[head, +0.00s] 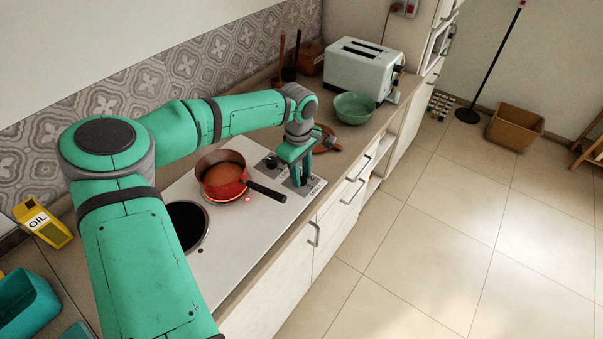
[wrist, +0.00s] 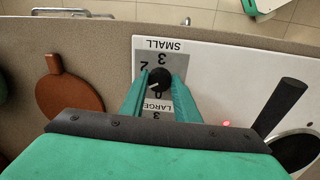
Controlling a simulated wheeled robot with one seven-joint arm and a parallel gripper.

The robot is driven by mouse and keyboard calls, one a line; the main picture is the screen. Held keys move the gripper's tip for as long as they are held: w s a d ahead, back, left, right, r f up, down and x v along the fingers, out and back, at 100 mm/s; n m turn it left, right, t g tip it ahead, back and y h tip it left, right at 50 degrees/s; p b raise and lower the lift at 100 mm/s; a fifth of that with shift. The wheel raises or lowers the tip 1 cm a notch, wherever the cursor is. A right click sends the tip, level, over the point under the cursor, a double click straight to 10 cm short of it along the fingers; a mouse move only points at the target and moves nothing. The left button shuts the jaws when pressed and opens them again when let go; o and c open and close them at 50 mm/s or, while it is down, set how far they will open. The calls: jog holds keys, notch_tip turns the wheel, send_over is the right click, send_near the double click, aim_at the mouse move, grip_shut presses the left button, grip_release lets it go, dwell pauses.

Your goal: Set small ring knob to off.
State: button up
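The small ring knob (wrist: 159,80) is black and round, on a grey panel marked SMALL. Its white mark points to the lower left in the wrist view, between the 0 and the 2. My gripper (wrist: 160,82) has one finger on each side of this knob, with no clear gap at its edges. The left finger covers part of the scale. In the head view my gripper (head: 301,172) is low over the panel and hides the knob. A red pot (head: 222,182) stands on the small ring, which glows red at its rim.
The large ring (head: 186,225) is dark and bare. The pot's black handle (head: 267,192) reaches towards the panel; it also shows in the wrist view (wrist: 281,104). A round brown board (wrist: 72,91), a green bowl (head: 354,107) and a toaster (head: 361,68) are beyond the hob.

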aim_at(302, 179)
jog(key=shift+n, duration=0.4)
jog(key=n, duration=0.5)
jog(key=shift+n, duration=0.3)
jog(key=n, duration=0.5)
jog(key=shift+y, duration=0.3)
jog(key=shift+f+n, duration=0.1)
jog(key=shift+n, duration=0.2)
jog(key=o, duration=1)
jog(key=shift+a, duration=0.1)
jog(key=shift+o, duration=0.2)
jog(key=shift+r, duration=0.25)
notch_tip(302, 179, up, 10)
jog(key=shift+s+d+r, duration=0.2)
jog(key=shift+s+d, duration=0.05)
jog(key=shift+s, duration=0.05)
